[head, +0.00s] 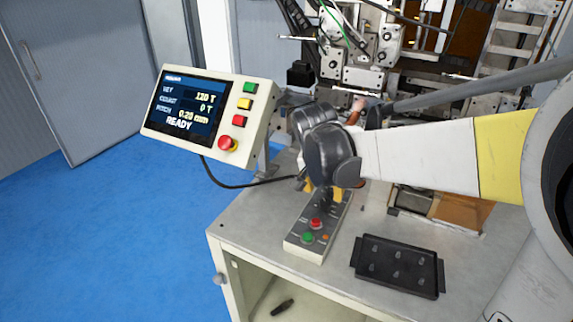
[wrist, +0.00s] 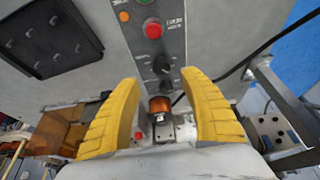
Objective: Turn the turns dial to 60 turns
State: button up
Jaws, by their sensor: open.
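The grey control box (head: 300,248) lies on the bench top and also shows in the wrist view (wrist: 172,42). In the wrist view a black knob (wrist: 161,66), which looks like the turns dial, sits on its face below a red button; its pointer setting is too small to read. My gripper (wrist: 160,80) is open, with its yellow fingers apart on either side of the knob's line and nothing held. In the head view my gripper (head: 323,193) is over the box's far end and hides the knob. The display (head: 188,106) reads set 120 T, count 0 T, READY.
A red button (head: 316,223) and a green button (head: 308,237) are on the near end of the box. A black tray (head: 398,265) lies to its right. The winder machine stands behind.

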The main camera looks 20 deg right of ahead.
aim_at(325, 203)
jog(key=b+x, duration=0.2)
jog(key=x, duration=0.6)
jog(key=shift+w, duration=0.1)
jog(key=shift+r, duration=0.1)
grip_shut()
